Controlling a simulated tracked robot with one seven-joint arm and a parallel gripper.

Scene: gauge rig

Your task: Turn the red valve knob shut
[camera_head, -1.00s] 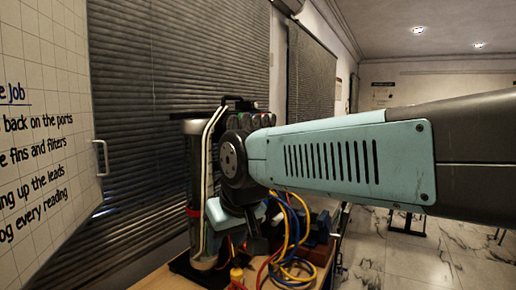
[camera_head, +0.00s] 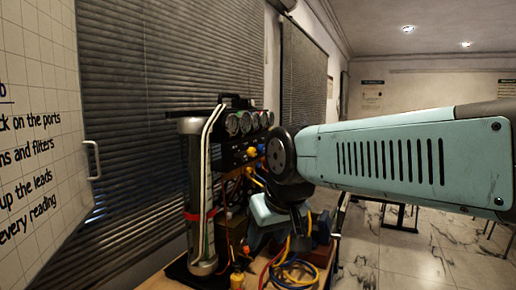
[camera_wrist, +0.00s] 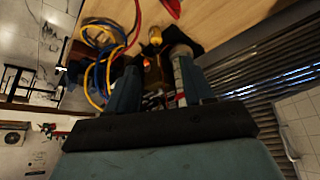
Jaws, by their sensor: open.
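The gauge rig (camera_head: 236,152) stands on the wooden bench, with a row of round gauges along its top and a tall cylinder at its left. I cannot pick out the red valve knob for certain; my arm hides part of the rig's right side. My gripper (camera_wrist: 158,76) is open in the wrist view, its two fingers apart, with part of the rig showing between and beyond them. In the head view my gripper points down beside the rig's front right.
Yellow, blue and red leads (camera_head: 292,268) lie coiled on the bench below my gripper and also show in the wrist view (camera_wrist: 105,45). A whiteboard (camera_head: 35,130) stands at the left. Blinds (camera_head: 150,70) hang behind the rig.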

